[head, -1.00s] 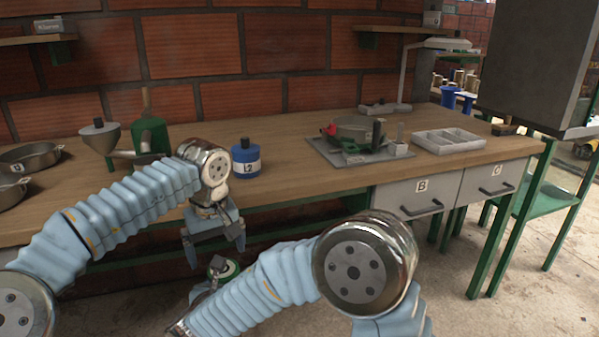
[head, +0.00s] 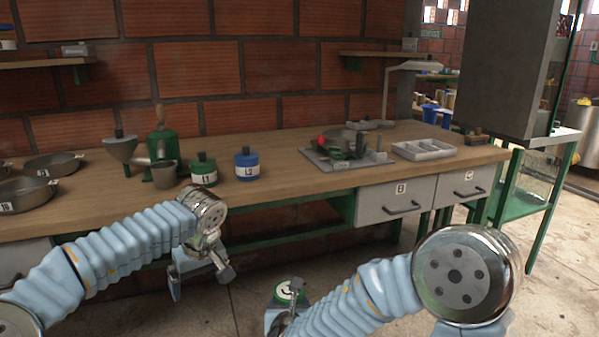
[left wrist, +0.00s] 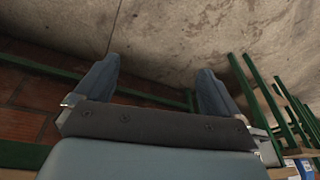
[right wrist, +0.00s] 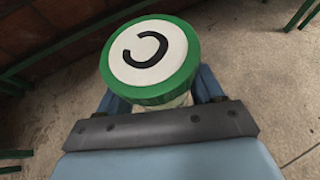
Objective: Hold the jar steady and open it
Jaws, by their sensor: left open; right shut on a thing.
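The jar (head: 289,291) has a green lid with a white top and a dark mark like a C. Its lid (right wrist: 150,55) fills the upper middle of the right wrist view, and a little of its pale body shows below. My right gripper (head: 284,314) is shut on the jar's body, below the lid, and holds it in the air in front of the bench. My left gripper (head: 200,279) is open and empty, to the left of the jar and apart from it.
The wooden bench (head: 300,160) carries a green can L1 (head: 204,170), a blue can L2 (head: 247,164), a funnel (head: 121,149), pans (head: 52,165) and a grey compartment tray (head: 424,149). Drawers (head: 395,201) hang under its right end. Both grippers hang before the bench, over open floor.

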